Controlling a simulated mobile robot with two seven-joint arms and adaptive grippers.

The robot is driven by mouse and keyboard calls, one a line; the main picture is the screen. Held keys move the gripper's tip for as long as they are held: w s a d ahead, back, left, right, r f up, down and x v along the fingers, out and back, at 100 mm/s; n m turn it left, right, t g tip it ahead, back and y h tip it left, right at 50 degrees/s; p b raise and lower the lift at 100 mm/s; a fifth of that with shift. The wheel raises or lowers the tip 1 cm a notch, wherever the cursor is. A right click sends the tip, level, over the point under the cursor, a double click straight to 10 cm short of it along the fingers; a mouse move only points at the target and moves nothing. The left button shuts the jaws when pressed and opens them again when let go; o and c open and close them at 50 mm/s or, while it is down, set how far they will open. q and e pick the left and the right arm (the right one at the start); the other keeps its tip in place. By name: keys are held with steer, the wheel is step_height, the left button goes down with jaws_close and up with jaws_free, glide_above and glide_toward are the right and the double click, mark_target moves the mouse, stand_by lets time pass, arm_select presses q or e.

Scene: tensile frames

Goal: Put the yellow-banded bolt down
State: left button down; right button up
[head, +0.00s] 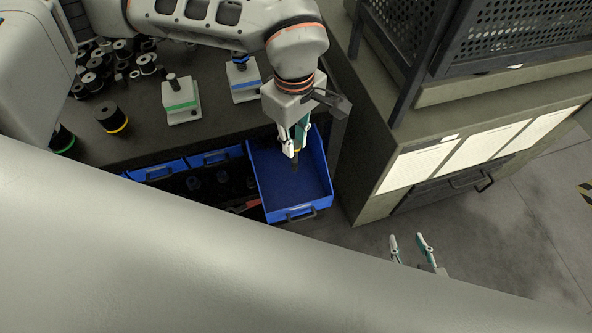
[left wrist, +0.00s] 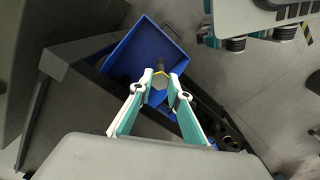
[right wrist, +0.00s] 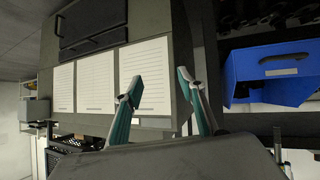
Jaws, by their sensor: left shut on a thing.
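My left gripper (head: 293,149) points down over the pulled-out blue bin (head: 268,202), within its outline. It is shut on the yellow-banded bolt (head: 295,166), whose dark end hangs below the fingers. In the left wrist view the bolt's yellow-rimmed head (left wrist: 160,81) sits between the fingertips (left wrist: 160,76), with the blue bin (left wrist: 128,55) beyond. I cannot tell whether the bolt touches the bin floor. My right gripper (head: 408,242) is open and empty, low and right of the bin. In the right wrist view its fingers (right wrist: 158,88) are apart.
The bench holds a green-banded stand (head: 181,100), a blue-banded stand (head: 243,80), a yellow-banded black cylinder (head: 112,119) and several dark spools (head: 92,82). More blue bins (head: 160,170) sit left of the pulled-out one. A cabinet (head: 365,180) with paper sheets stands right.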

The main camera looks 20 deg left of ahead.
mark_target(295, 170)
arm_select(q)
steer(key=shift+w+f, duration=0.1)
steer(key=shift+f, duration=0.25)
steer(key=f, duration=0.7)
steer(key=shift+s+f+b, duration=0.15)
steer(key=shift+s+b, duration=0.05)
steer(key=shift+b, duration=0.15)
step_height(295, 170, down, 12)
steer(key=b, duration=0.1)
steer(key=shift+w+b, duration=0.15)
steer(key=shift+b, duration=0.15)
arm_select(e)
steer(key=shift+s+d+f, duration=0.15)
steer(key=shift+f, duration=0.4)
steer(key=shift+s+d+f, duration=0.15)
steer(key=shift+f, duration=0.4)
arm_select(q)
steer(key=shift+d+f, duration=0.1)
steer(key=shift+f, duration=0.05)
arm_select(e)
steer(key=shift+s+f, duration=0.1)
steer(key=shift+s, duration=0.05)
